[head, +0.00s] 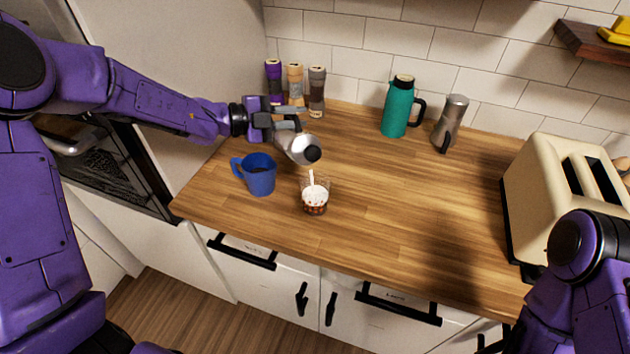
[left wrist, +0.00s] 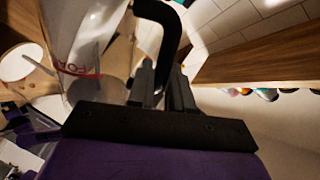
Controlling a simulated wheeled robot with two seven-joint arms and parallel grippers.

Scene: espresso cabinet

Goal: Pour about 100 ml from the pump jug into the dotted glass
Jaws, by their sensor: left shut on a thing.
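My left gripper (head: 290,116) is shut on the black handle (left wrist: 174,40) of a silver jug (head: 298,148). The jug is tilted, its dark end toward the lower right. Its pale, see-through-looking side with red lettering shows in the left wrist view (left wrist: 88,40). The dotted glass (head: 315,207) stands upright on the counter just below the jug's dark end, apart from it. It has white contents and a reddish dotted lower part. A thin white streak (head: 311,178) shows between jug and glass, apparently liquid. My right gripper is not clearly in view.
A blue mug (head: 260,176) stands close to the left of the glass. Several tall canisters (head: 295,86), a teal jug (head: 397,106) and a steel pot (head: 451,122) stand at the back. A cream toaster (head: 560,190) is at the right. The middle counter (head: 410,200) is clear.

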